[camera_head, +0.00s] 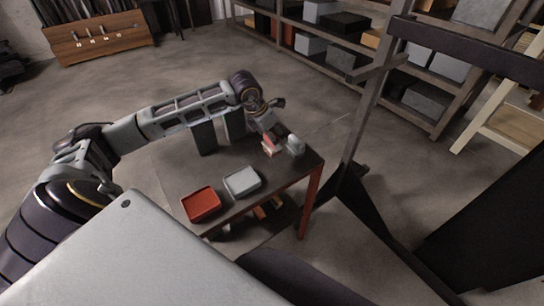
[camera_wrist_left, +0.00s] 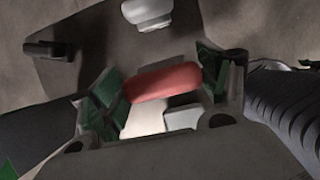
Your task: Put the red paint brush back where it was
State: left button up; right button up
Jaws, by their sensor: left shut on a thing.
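A red object (camera_head: 269,147) that I take for the red paint brush is at the end of my left arm, over the far right part of a dark table (camera_head: 172,168). My left gripper (camera_head: 266,134) is shut on it. In the left wrist view the red brush (camera_wrist_left: 163,82) lies crosswise between the green finger pads. A pale part (camera_wrist_left: 145,117) shows below it; I cannot tell whether it belongs to the brush. Whether the brush touches the tabletop is unclear. My right gripper is not in view.
A whitish rounded object (camera_head: 295,145) stands just right of the brush. A red tray (camera_head: 201,205) and a light grey tray (camera_head: 242,181) sit at the table's near side. Two dark upright panels stand behind. A dark post rises right of the table; shelves (camera_head: 375,85) stand beyond.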

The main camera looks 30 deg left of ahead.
aim_at(272, 150)
pick_arm(q)
jog(key=shift+f, duration=2.25)
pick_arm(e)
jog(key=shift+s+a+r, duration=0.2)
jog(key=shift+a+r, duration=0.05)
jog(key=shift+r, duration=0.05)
pick_arm(q)
jog(key=shift+f+p, duration=0.45)
jog(key=shift+f, duration=1.45)
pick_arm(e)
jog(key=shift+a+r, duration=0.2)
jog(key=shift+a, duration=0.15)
pick_arm(q)
jog(key=shift+f, duration=0.1)
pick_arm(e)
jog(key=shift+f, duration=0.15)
pick_arm(q)
jog(key=o, duration=0.9)
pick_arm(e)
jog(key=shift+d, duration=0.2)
